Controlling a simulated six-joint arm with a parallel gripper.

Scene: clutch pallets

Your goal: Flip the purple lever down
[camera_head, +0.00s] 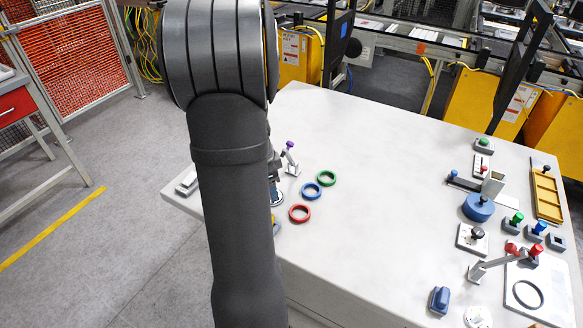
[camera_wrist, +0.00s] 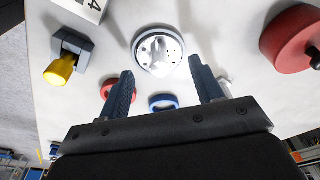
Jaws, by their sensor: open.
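The purple lever (camera_head: 290,145) stands raised on a small pale base near the left part of the table in the head view. Its purple knob is on top, and the stalk leans slightly. My arm passes just left of it, and my gripper is mostly hidden behind the arm there. In the wrist view my gripper (camera_wrist: 162,66) is open with nothing between its fingers. The purple knob does not show clearly in the wrist view; a small pale part (camera_wrist: 226,88) sits behind the right finger, and I cannot tell what it is.
In the wrist view are a white round fixture (camera_wrist: 158,50), a yellow knob (camera_wrist: 60,70) and a red wheel (camera_wrist: 290,40). The table's middle (camera_head: 390,170) is clear.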

